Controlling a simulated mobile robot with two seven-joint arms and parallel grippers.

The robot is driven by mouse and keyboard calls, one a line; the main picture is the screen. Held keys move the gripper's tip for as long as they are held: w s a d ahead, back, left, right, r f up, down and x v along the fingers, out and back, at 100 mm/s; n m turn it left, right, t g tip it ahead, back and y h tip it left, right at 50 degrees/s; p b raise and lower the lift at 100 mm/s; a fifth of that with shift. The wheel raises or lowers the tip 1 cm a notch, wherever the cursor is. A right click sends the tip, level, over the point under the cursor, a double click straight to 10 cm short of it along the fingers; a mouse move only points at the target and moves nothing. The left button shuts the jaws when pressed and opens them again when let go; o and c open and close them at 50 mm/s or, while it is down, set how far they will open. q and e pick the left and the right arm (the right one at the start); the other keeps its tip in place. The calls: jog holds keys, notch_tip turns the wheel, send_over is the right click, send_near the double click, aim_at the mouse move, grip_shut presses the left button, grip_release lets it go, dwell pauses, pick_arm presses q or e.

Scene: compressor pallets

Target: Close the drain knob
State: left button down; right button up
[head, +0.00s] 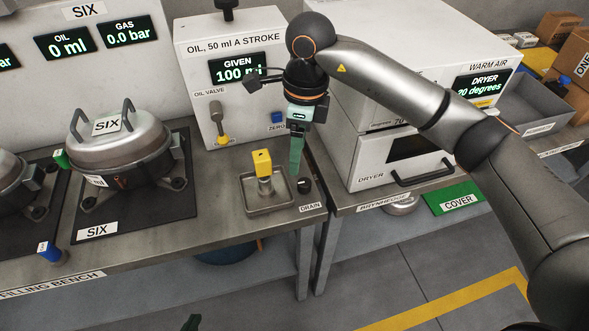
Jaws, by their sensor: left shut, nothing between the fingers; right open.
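The drain knob (305,185) is a small black knob at the front right of the filling bench, just behind the label DRAIN (311,207). My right gripper (296,170) points down with its green fingers just above and slightly left of the knob. It is open and looks empty; the fingers overlap in this view, and I cannot tell whether they touch the knob.
A metal tray (250,204) with a yellow-topped fitting (262,163) stands just left of the knob. The oil dispenser (231,75) stands behind. The dryer (402,158) is to the right. A lidded pot (120,145) marked SIX is at left.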

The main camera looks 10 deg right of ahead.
aim_at(304, 182)
jog(key=shift+h, duration=0.5)
jog(key=f, duration=0.3)
jog(key=w+d+f+p, duration=0.1)
jog(key=f, duration=0.3)
jog(key=d+f, duration=0.1)
jog(key=f, duration=0.3)
jog(key=shift+w+f, duration=0.15)
jog(key=shift+w, duration=0.05)
grip_shut()
